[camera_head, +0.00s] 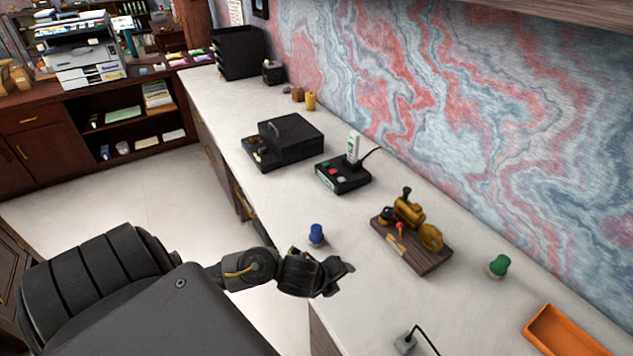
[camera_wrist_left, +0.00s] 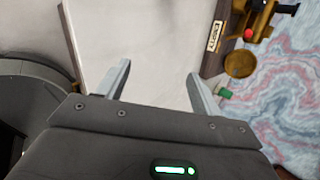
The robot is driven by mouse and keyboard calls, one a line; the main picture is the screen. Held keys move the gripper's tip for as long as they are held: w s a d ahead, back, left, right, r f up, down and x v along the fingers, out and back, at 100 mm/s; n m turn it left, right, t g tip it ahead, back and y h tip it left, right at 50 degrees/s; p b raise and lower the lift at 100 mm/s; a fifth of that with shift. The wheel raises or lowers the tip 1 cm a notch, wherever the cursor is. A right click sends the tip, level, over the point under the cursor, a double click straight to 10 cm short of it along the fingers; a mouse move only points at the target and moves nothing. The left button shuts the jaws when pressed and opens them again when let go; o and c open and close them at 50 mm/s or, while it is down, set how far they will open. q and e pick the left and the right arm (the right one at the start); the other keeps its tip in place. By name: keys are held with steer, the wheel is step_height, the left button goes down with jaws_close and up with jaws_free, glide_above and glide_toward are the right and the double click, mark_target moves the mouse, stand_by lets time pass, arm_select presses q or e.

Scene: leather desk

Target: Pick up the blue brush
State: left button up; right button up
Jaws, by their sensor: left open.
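The small blue brush (camera_head: 316,235) stands on the white desktop near its front edge, in the middle of the head view. My left gripper (camera_head: 343,278) is just below and to the right of it, apart from it, over the front of the desk. In the left wrist view, the two fingers of my left gripper (camera_wrist_left: 158,82) are spread wide with bare white surface between them. The blue brush does not show in that view. My right gripper is not in view.
A wooden stand with a brass device (camera_head: 410,235) and a green brush-like object (camera_head: 499,266) are to the right. An orange tray (camera_head: 562,332) is at lower right. A black button box (camera_head: 342,174) and black case (camera_head: 288,142) stand farther back. Desktop around the blue brush is clear.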

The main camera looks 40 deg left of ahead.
arm_select(q)
steer(key=w+a+r+m, duration=0.1)
steer(key=w+a+m, duration=0.4)
steer(key=a+m, duration=0.2)
steer(key=m+g+y, duration=0.1)
steer(key=m, duration=0.4)
glide_toward(314, 229)
steer(key=x, duration=0.8)
steer(key=shift+w+f, duration=0.25)
steer(key=shift+f, duration=0.05)
steer(key=shift+w+d+f, duration=0.1)
steer(key=shift+w+f, duration=0.05)
steer(key=shift+f, duration=0.15)
steer(key=x, duration=0.4)
steer(key=shift+w+f+p, duration=0.1)
steer(key=shift+f+p, duration=0.2)
steer(key=shift+f, duration=0.05)
steer(key=c, duration=1.1)
steer(key=shift+o, duration=0.2)
steer(key=shift+r, duration=0.15)
